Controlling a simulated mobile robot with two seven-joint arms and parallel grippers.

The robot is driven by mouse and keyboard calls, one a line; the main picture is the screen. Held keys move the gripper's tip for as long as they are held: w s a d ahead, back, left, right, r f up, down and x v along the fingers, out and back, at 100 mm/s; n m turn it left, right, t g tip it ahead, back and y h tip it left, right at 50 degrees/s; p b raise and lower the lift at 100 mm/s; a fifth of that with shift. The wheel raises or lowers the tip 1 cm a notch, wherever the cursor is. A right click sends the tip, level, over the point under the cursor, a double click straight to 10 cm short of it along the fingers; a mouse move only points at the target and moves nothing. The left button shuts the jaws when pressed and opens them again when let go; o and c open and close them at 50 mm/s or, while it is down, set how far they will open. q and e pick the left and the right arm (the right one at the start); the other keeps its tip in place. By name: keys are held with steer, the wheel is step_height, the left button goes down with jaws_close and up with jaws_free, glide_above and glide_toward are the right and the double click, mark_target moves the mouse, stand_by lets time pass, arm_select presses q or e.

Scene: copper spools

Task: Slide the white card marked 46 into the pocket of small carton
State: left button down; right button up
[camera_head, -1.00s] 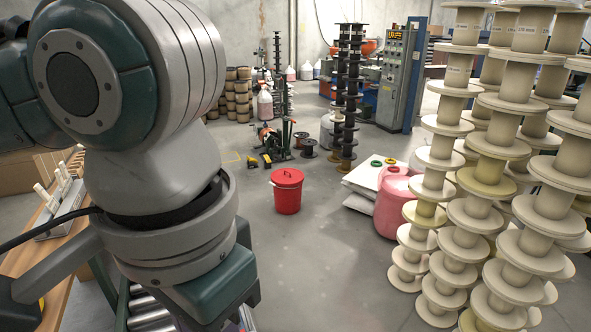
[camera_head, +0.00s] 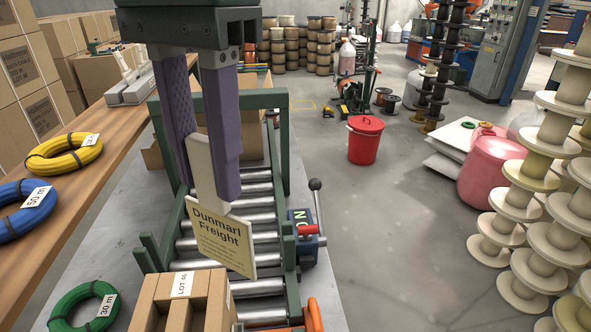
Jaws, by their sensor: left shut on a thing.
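My left gripper (camera_head: 210,185) points down over the roller conveyor, its purple fingers shut on a thin cream-white card (camera_head: 201,165). No 46 is readable on that card. A cream panel (camera_head: 223,240) printed "Dunmarl Freight" stands just below; I cannot tell whether it is joined to the held card or behind it. A small brown carton (camera_head: 222,300) with upright dividers sits at the bottom edge, partly cut off, below and left of the gripper. A white label (camera_head: 182,284) reading "LOT 46" is on it. I cannot make out its pocket. My right gripper is not in view.
The roller conveyor (camera_head: 258,188) has green side rails and posts, with a lever box (camera_head: 306,240) on its right. Yellow (camera_head: 62,158), blue (camera_head: 12,222) and green (camera_head: 62,308) coils lie left. A red bucket (camera_head: 365,140) stands on open floor; cream spool stacks (camera_head: 540,170) are at right.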

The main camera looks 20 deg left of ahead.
mark_target(223, 251)
arm_select(q)
steer(key=f+b, duration=0.2)
steer(key=w+f+m+b, duration=0.1)
steer(key=f+b, duration=0.1)
steer(key=f+m+b, duration=0.1)
steer(key=f+b, duration=0.1)
steer(key=shift+w+a, duration=0.2)
steer(key=shift+w, duration=0.1)
steer(key=f+m, duration=0.3)
steer(key=f, duration=0.1)
steer(key=a+f+m, duration=0.1)
steer(key=f+m, duration=0.1)
steer(key=shift+s+m, duration=0.3)
steer(key=f+m+b, duration=0.1)
steer(key=f+b, duration=0.1)
steer(key=f, duration=0.2)
steer(key=f+m+b, duration=0.1)
steer(key=f+b, duration=0.2)
steer(key=f, duration=0.1)
steer(key=s+a+f+m+b, duration=0.1)
steer(key=f+b, duration=0.1)
steer(key=f, duration=0.2)
steer(key=shift+a+f, duration=0.1)
steer(key=shift+f, duration=0.25)
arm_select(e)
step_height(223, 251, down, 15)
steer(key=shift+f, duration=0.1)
arm_select(q)
steer(key=c, duration=0.5)
jaws_free()
